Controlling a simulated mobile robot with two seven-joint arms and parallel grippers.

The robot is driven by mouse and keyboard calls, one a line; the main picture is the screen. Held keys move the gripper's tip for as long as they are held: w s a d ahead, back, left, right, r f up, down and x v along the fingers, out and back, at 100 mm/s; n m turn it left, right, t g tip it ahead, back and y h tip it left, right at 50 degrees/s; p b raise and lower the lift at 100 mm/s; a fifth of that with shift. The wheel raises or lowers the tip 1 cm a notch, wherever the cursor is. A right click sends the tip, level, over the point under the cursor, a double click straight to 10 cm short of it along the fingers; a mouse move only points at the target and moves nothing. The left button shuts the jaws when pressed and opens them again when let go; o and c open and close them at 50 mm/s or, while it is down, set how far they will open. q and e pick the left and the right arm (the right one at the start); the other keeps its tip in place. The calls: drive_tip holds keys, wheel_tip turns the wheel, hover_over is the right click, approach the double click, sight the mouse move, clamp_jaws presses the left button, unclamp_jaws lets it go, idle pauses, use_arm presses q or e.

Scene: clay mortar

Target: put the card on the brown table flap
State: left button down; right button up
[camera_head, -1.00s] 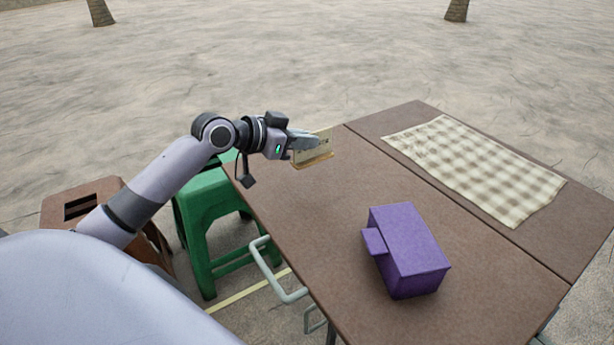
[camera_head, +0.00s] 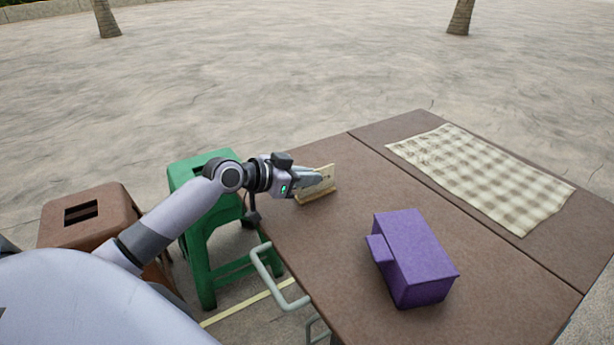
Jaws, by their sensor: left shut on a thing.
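My left gripper (camera_head: 318,179) is shut on a thin tan card (camera_head: 326,176). The card is held roughly upright at the far left part of the brown table (camera_head: 335,230). Its lower edge is close to the tabletop; I cannot tell whether it touches. The fingers cover part of the card. A seam runs across the table, and the brown flap (camera_head: 394,128) lies beyond it on the right. My right gripper is not in view.
A purple box (camera_head: 415,255) stands on the near part of the table. A checkered cloth (camera_head: 480,175) covers much of the flap. A green stool (camera_head: 205,225) and a brown stool (camera_head: 92,230) stand left of the table. The table middle is clear.

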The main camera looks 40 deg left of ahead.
use_arm(q)
drive_tip(key=c, duration=1.2)
unclamp_jaws()
drive_tip(key=shift+f, duration=0.1)
drive_tip(key=shift+c, duration=0.2)
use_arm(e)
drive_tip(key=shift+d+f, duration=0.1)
use_arm(q)
drive_tip(key=shift+r, duration=0.3)
drive_tip(key=shift+s+a, duration=0.15)
drive_tip(key=shift+s, duration=0.2)
drive_tip(key=p+v, duration=0.1)
drive_tip(key=v, duration=1)
drive_tip(key=shift+p, duration=0.4)
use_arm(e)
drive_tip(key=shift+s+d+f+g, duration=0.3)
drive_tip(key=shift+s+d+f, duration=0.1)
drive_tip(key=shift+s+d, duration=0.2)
use_arm(q)
drive_tip(key=shift+r, duration=0.1)
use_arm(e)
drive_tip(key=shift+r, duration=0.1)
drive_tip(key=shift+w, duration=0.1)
